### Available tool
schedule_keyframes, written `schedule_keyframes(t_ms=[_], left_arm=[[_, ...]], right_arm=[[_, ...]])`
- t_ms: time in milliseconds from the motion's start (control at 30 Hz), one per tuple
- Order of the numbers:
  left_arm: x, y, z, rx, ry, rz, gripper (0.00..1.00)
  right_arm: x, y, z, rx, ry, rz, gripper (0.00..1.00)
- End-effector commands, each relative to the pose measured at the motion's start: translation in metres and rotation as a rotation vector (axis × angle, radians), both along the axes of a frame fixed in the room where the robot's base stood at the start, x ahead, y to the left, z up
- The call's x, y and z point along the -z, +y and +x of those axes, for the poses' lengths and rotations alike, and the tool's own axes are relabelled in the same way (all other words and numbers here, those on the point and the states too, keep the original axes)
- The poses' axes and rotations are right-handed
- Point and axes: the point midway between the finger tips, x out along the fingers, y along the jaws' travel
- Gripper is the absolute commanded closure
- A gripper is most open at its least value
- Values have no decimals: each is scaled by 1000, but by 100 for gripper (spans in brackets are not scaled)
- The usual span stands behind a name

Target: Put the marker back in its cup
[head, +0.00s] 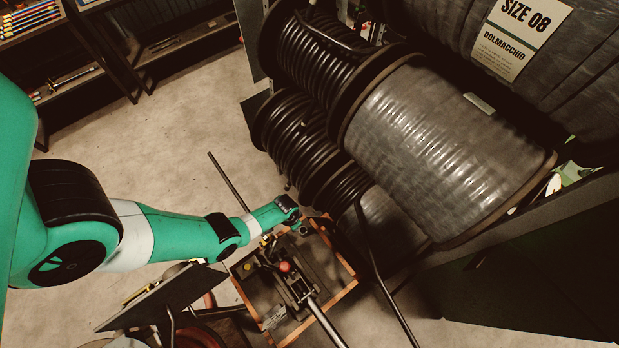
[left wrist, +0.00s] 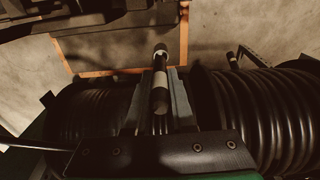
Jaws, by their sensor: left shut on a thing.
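My left gripper (head: 297,224) is above the far edge of the orange-rimmed tray in the head view. In the left wrist view, the left gripper (left wrist: 159,88) is shut on a dark marker with pale bands (left wrist: 160,92). The marker lies lengthwise between the two fingers, with its far end sticking out past them. In the head view the marker is too small to make out. I cannot make out the cup in either view. My right gripper is not in view.
An orange-rimmed tray (head: 339,299) under the gripper holds a machine with a red button (head: 285,267) and a long metal lever (head: 327,326). Large hose spools (head: 440,140) stand close on the right. A dark tilted panel (head: 165,297) is at lower left. Open floor (head: 150,150) lies behind the arm.

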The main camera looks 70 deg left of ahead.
Motion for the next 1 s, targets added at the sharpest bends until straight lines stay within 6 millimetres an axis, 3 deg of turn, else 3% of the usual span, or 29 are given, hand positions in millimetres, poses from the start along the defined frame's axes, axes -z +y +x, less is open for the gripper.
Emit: schedule_keyframes(t_ms=[33, 100, 300, 467, 800, 1000], left_arm=[[20, 3, 8, 7, 7, -2, 100], [29, 6, 16, 14, 21, -6, 100], [36, 13, 35, 21, 56, -18, 100], [35, 14, 36, 21, 60, -19, 100], [97, 14, 36, 21, 60, -19, 100], [99, 14, 36, 20, 59, -19, 100]], right_arm=[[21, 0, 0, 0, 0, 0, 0], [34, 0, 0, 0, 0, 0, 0], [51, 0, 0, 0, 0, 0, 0], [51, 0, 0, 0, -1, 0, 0], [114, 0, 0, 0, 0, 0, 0], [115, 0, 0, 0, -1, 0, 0]])
